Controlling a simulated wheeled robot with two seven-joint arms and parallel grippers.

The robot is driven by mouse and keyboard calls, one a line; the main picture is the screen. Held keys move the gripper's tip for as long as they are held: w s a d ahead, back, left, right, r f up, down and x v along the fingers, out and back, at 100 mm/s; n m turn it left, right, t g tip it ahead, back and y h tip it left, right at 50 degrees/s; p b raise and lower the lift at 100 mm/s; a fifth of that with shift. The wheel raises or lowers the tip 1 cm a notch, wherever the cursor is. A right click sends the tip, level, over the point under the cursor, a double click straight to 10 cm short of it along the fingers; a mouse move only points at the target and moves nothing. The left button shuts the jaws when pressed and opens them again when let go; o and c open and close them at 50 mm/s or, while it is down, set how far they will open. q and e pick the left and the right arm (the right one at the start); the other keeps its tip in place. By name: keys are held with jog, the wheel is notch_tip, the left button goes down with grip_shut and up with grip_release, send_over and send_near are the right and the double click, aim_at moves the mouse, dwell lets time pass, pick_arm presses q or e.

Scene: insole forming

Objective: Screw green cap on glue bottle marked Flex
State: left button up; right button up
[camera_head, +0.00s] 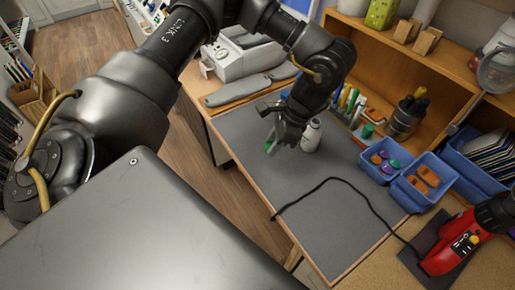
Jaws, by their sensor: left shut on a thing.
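My left gripper (277,139) reaches down over the grey mat and is shut on the small green cap (268,147), of which only a little shows at the fingertips. A white bottle (311,136) with a dark top stands upright on the mat just right of the gripper. Its label is too small to read, so I cannot tell if it says Flex. The cap is beside the bottle, apart from it. My right gripper is not in view.
Blue bins (381,158) with coloured pieces stand at the mat's right. A red power tool (450,246) lies front right, and its black cord (335,180) crosses the mat. Pens and a dark cup (404,118) stand behind.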

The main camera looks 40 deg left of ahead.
pick_arm(q)
jog(key=d+r+n+g+h+b, duration=0.1)
jog(key=d+r+n+h+b, duration=0.1)
jog(key=n, duration=0.7)
jog(key=shift+w+d+r+n+g+h+b, duration=0.35)
jog(key=shift+d+r+h, duration=0.35)
jog(key=shift+d+r, duration=0.5)
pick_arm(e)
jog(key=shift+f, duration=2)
pick_arm(q)
jog(key=shift+s, duration=0.1)
